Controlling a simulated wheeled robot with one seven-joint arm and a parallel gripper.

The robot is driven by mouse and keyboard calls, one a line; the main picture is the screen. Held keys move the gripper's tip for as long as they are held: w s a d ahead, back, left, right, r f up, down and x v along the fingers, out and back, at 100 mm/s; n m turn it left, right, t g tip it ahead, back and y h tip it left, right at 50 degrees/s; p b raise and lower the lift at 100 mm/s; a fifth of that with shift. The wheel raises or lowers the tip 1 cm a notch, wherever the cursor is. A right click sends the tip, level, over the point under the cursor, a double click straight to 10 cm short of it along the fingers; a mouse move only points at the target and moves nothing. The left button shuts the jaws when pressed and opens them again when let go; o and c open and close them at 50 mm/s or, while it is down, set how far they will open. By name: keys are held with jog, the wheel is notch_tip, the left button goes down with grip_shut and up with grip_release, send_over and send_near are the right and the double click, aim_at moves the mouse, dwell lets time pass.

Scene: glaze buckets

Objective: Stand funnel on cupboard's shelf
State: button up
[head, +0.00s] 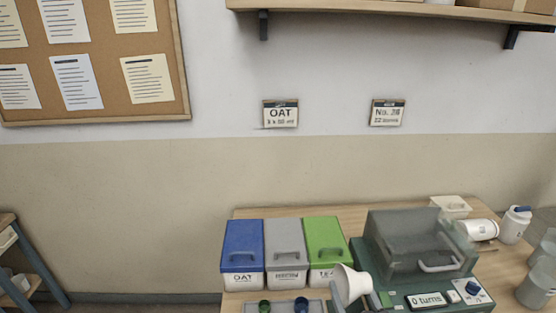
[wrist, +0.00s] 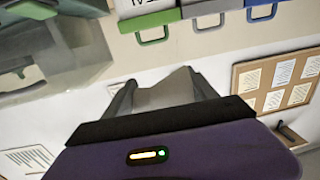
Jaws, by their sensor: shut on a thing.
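The white funnel (head: 350,284) shows in the head view near the bottom middle, in front of the green-lidded bin and the machine, tilted. In the wrist view my gripper (wrist: 163,86) has its two dark fingers on either side of a pale, sloping piece, the funnel (wrist: 166,94), and is shut on it. Only part of the funnel shows between the fingers. No cupboard can be made out for certain in either view.
Blue, grey and green-lidded bins (head: 285,273) stand on the table beside a machine with a clear cover (head: 415,243). White containers (head: 516,225) and clear vessels stand at the right. A wall shelf (head: 390,10) is above; a blue-legged rack (head: 30,268) is at left.

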jog(key=s+a+f+b, duration=0.1)
jog(key=s+f+b, duration=0.45)
jog(key=s, duration=0.75)
notch_tip(320, 180, down, 11)
jog(key=s+m+h, duration=0.1)
jog(key=s, duration=0.1)
jog(key=shift+s+r, duration=0.2)
jog(key=shift+d, duration=0.15)
